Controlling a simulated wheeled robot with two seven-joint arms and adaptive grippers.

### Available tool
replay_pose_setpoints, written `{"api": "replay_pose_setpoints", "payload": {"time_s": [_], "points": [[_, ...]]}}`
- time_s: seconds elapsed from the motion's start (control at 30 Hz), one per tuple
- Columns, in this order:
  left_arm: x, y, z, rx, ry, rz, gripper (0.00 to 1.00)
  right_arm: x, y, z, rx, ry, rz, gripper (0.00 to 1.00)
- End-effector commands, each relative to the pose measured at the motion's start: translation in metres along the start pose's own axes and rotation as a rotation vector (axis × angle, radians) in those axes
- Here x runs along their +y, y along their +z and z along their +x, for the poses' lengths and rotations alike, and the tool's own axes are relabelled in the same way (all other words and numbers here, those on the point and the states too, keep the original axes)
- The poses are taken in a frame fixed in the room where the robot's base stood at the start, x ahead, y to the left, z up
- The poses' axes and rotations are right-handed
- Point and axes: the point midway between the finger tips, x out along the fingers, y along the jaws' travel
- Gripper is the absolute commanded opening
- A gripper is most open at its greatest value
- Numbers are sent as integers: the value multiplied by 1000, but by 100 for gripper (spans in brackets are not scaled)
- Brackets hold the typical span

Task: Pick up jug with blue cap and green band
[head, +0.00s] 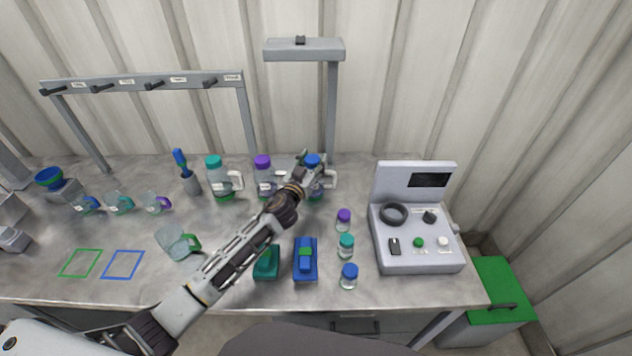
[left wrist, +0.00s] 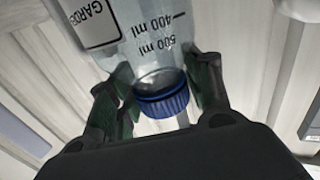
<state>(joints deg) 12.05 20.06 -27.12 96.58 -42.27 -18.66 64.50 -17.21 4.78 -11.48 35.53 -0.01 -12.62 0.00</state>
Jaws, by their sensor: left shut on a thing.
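The jug with a blue cap (head: 313,160) stands upright at the back of the bench, in front of the post, with a white handle on its right. My left gripper (head: 306,172) reaches across the bench to its upper part and is shut on it. In the left wrist view the clear jug (left wrist: 140,42) shows its volume marks, and its blue cap (left wrist: 162,101) lies between the two dark fingers (left wrist: 158,90). My right gripper is not in view.
A purple-capped jug (head: 263,162) and a teal-capped jug (head: 214,162) stand to the left. Small vials (head: 346,243) and a grey console (head: 415,255) are to the right. A hook rack (head: 143,82) stands behind.

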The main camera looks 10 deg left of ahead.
Motion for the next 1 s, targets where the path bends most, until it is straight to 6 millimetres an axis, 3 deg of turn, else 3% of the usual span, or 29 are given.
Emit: {"api": "replay_pose_setpoints", "payload": {"time_s": [0.03, 0.2, 0.67, 1.0], "points": [[0, 0, 0, 0, 0, 0, 27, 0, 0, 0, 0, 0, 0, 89], [0, 0, 0, 0, 0, 0, 5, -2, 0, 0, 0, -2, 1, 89], [0, -8, 0, 3, 0, 0, 5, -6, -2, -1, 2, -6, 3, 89], [0, -42, 0, 4, 1, 0, 5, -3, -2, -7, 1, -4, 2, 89]]}}
